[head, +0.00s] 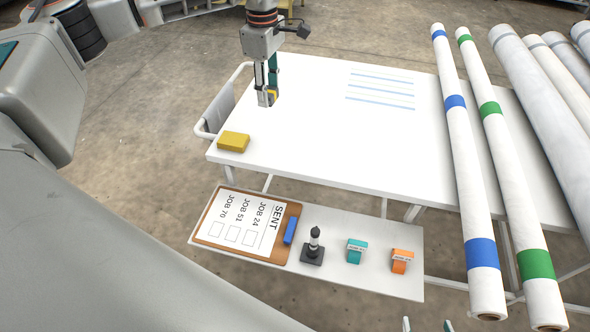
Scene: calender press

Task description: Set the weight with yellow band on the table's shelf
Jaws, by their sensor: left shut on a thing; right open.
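My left gripper (267,97) points down over the left part of the white table (320,130). It is shut on a small dark piece with a yellow patch (273,96), which looks like the weight with yellow band. The fingers hide most of it, and I cannot tell whether it touches the tabletop. The table's shelf (330,278) is the light grey board below the front edge. My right gripper (427,326) is open at the bottom edge, with only its fingertips showing.
A yellow block (233,141) lies at the table's left corner. Long rolls (458,130) lie at right.

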